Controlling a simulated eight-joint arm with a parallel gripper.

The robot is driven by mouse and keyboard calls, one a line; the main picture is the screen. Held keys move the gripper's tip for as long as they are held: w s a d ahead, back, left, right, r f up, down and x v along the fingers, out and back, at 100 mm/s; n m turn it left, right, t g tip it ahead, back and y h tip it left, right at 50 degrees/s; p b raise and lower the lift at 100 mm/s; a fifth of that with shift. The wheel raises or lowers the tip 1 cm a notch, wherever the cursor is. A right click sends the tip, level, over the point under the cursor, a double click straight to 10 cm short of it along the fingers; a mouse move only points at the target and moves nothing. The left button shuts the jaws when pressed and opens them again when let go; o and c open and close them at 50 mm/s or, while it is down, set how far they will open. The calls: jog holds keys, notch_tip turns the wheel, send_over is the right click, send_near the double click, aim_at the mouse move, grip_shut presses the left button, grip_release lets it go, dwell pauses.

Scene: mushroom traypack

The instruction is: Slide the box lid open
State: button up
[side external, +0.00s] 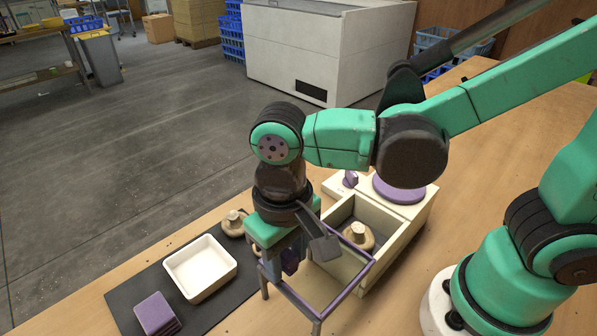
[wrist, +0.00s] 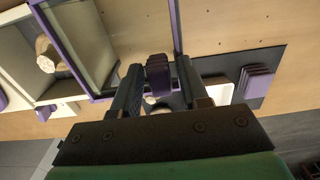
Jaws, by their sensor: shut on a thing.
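The cream box (side external: 396,246) stands on the table with an open compartment, and a mushroom (side external: 358,237) sits inside. The purple-framed clear lid (side external: 347,292) extends out from the box toward the front. The lid also shows in the wrist view (wrist: 177,35), beside the open compartment with the mushroom (wrist: 46,54). My gripper (side external: 290,262) is over the lid's outer side. In the wrist view, the fingers of my gripper (wrist: 158,88) are shut on the purple lid handle (wrist: 158,72). My wrist hides part of the lid and box in the side view.
A white tray (side external: 201,291) and a stack of purple pieces (side external: 156,313) rest on a dark mat (side external: 125,297) at left. Another mushroom (side external: 233,222) is near the tray. A round purple disc (side external: 399,188) and a purple knob (side external: 350,178) are on the box's back part.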

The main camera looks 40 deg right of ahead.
jog(key=shift+a+f, duration=0.2)
jog(key=o, duration=0.8)
jog(key=shift+c, duration=0.2)
jog(key=shift+o, duration=0.8)
jog(key=shift+r, duration=2.3)
jog(key=w+d+t, duration=0.1)
jog(key=d, duration=0.1)
jog(key=w+d+t, duration=0.1)
jog(key=d, duration=0.1)
jog(key=w+d+y, duration=0.1)
jog(key=d, duration=0.1)
jog(key=shift+d+r+t, duration=0.15)
jog(key=shift+d+t, duration=0.15)
jog(key=shift+t, duration=0.1)
jog(key=w+d+t+h, duration=0.1)
jog(key=d+t, duration=0.3)
jog(key=d, duration=0.5)
jog(key=shift+w+r, duration=0.15)
jog(key=shift+w, duration=0.2)
